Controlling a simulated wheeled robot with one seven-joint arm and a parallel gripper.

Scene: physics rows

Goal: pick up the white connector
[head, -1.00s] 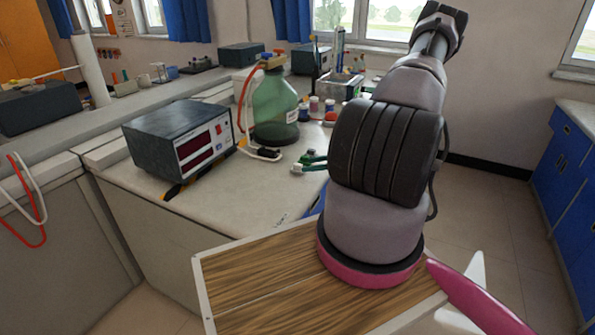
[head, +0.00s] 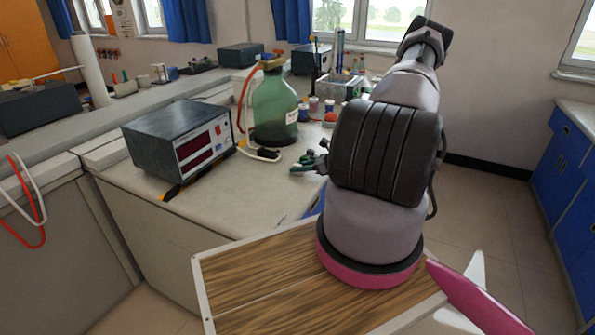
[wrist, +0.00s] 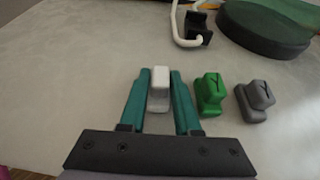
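The white connector (wrist: 159,90) stands on the pale bench top in the wrist view. My gripper (wrist: 159,74) is open, with one teal finger on each side of it. A gap shows between the connector and the right finger; on the left the gap is too narrow to judge. In the head view my gripper (head: 308,166) is low over the bench, mostly hidden behind my arm, and I cannot make out the white connector there.
A green connector (wrist: 209,93) stands just right of my right finger, with a grey connector (wrist: 255,99) beyond it. A white cable with a black end (wrist: 194,30) lies behind. The green bottle (head: 274,108) and dark meter (head: 178,146) stand on the bench (head: 233,205).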

